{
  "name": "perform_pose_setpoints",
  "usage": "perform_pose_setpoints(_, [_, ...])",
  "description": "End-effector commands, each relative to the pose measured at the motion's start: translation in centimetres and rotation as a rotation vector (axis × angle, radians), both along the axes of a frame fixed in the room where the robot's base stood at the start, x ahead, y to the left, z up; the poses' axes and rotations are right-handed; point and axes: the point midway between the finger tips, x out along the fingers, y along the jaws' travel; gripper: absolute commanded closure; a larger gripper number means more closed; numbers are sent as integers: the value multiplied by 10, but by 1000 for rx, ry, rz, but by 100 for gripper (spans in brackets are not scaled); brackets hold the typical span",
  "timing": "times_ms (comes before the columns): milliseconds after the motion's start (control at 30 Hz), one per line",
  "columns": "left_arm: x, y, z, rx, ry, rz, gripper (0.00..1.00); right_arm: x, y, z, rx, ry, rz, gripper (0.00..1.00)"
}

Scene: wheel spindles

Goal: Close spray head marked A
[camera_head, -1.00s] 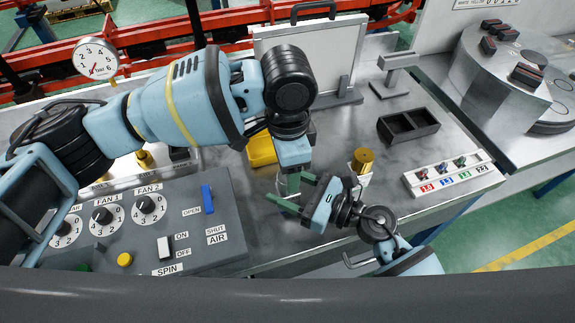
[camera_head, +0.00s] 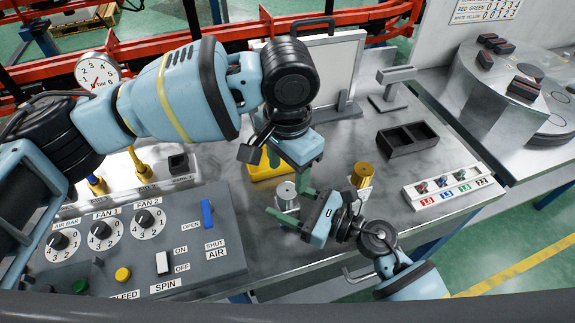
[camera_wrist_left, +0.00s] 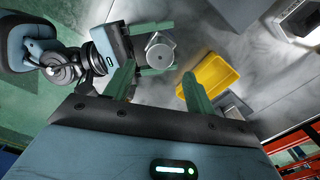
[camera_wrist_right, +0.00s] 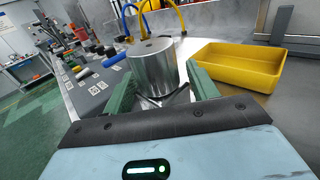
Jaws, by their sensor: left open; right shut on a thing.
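A silver metal cylinder with a round flat top (camera_head: 287,190), which I take to be the spray head, stands between the green fingers of my right gripper (camera_head: 288,210). That gripper is shut on it, and the right wrist view shows the cylinder upright between both fingers (camera_wrist_right: 153,70). I cannot read a letter A on it. My left gripper (camera_head: 290,178) is open and empty, just above and beside the cylinder. In the left wrist view, the cylinder (camera_wrist_left: 160,52) lies beyond the left gripper's spread fingers. A brass cylinder (camera_head: 363,174) stands on a white labelled base to the right.
A yellow tray (camera_wrist_right: 235,68) lies close behind the silver cylinder. The grey control panel (camera_head: 130,245) with knobs and switches is to the left. A black two-part bin (camera_head: 407,138) and a white strip with coloured labels (camera_head: 449,186) lie right. Steel table surface between them is clear.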

Motion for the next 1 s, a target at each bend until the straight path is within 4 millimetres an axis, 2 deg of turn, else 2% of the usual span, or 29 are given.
perform_pose_setpoints(167, [0, 0, -9, 0, 1, 0, 45, -1, 1, 0, 1, 2, 2, 100])
perform_pose_setpoints(633, [0, 0, -70, 0, 1, 0, 45, 0, 1, 0, 1, 2, 2, 100])
perform_pose_setpoints(800, [0, 0, -79, -1, -1, -1, 45, 0, 1, 0, 2, 1, 1, 100])
perform_pose_setpoints(1000, [0, 0, -80, -1, -1, -2, 45, 0, 0, 0, 1, 0, 1, 100])
